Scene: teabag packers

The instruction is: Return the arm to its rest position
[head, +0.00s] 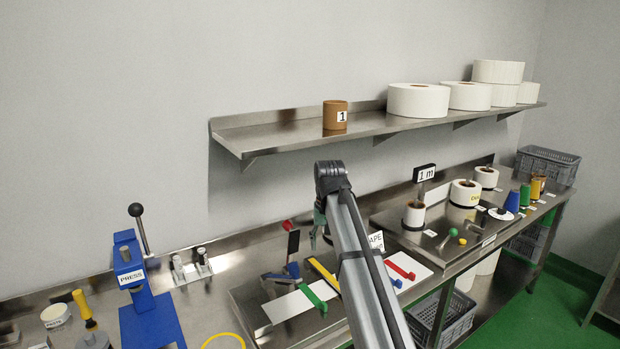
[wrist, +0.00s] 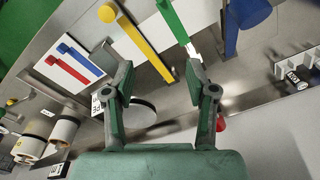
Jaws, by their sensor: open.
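My gripper (wrist: 157,75) is open in the wrist view, with its two green-grey fingers apart and nothing between them. In the head view my gripper (head: 320,222) hangs from the end of my raised arm, above the middle of the steel bench, partly hidden by the arm. In the wrist view a yellow bar (wrist: 140,45) and a green bar (wrist: 178,22) lie beyond the fingertips. The fingers look apart from them, though the exact gap is hard to tell.
A blue press (head: 140,290) with a black-knobbed lever stands at left. A steel shelf (head: 270,135) carries a brown roll (head: 335,115) and several white rolls. Spools (head: 464,193) and small cones stand at right. A grey crate (head: 546,166) sits at the far end.

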